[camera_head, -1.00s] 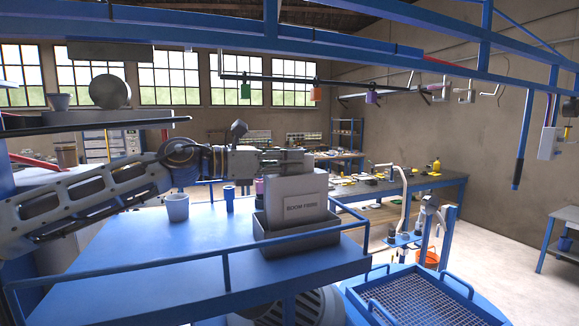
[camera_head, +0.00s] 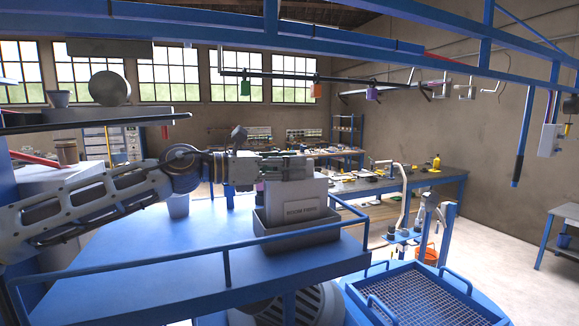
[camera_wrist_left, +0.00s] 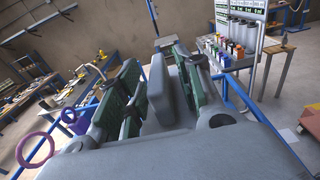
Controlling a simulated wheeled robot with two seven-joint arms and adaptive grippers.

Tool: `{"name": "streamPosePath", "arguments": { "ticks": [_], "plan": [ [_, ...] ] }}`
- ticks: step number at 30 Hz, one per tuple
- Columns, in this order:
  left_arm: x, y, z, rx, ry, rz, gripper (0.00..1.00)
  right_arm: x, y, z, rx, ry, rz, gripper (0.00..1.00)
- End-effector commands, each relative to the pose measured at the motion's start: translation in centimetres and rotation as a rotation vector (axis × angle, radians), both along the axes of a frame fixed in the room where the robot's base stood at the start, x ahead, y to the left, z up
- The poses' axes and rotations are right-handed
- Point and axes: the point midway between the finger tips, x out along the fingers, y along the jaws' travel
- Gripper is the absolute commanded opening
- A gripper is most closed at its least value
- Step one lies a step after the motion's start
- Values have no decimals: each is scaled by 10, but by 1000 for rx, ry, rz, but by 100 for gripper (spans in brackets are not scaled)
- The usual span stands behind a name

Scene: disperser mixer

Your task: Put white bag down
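The white bag (camera_head: 303,200), a pale slab-like block with dark printing on its front, stands upright in a grey tray (camera_head: 300,240) on the blue platform. Its lower part is hidden behind the tray's front wall, so I cannot tell if it touches the tray floor. In the left wrist view, the bag (camera_wrist_left: 158,92) shows as a grey slab between the green-padded fingers (camera_wrist_left: 165,90). My right gripper is in neither view.
A blue rail (camera_head: 190,257) runs along the platform's front edge. A grey cup (camera_head: 179,206) stands behind my left arm, partly hidden. A blue mesh-topped stand (camera_head: 420,295) is at the lower right.

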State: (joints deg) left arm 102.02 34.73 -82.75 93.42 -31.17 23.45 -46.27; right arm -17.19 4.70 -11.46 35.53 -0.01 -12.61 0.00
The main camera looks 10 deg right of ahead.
Motion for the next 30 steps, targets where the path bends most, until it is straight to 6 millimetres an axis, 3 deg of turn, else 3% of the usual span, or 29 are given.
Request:
{"name": "streamPosePath", "arguments": {
  "ticks": [13, 30],
  "plan": [
    [0, 1, 4, 0, -1, 1, 36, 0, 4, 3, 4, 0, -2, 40],
    [-12, 57, 4, -1, -1, 2, 36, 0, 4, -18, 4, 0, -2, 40]
  ]
}}
